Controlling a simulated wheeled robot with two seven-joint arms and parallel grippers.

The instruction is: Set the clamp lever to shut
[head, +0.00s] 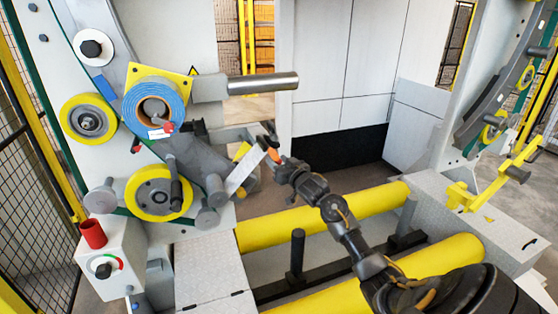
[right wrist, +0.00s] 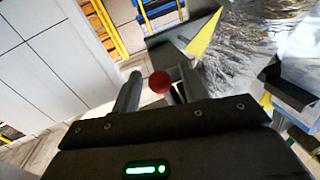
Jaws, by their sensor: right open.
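My right gripper (head: 279,163) reaches in from the lower right to the end of a light grey bar (head: 243,172) on the left machine stand. An orange-red tip (head: 274,156) shows beside my fingers; it appears to be the knob of the clamp lever. In the right wrist view, a round red knob (right wrist: 160,82) lies between the spread fingers of my right gripper (right wrist: 158,88). I cannot tell whether either finger touches it. The rest of the lever is mostly hidden behind the gripper. My left gripper is not in view.
A blue tape roll (head: 155,100) sits on the stand, with yellow-rimmed rollers (head: 88,122) around it. A metal bar (head: 263,83) sticks out above my gripper. Yellow rollers (head: 390,197) lie below my right arm. A control box (head: 108,262) stands at lower left.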

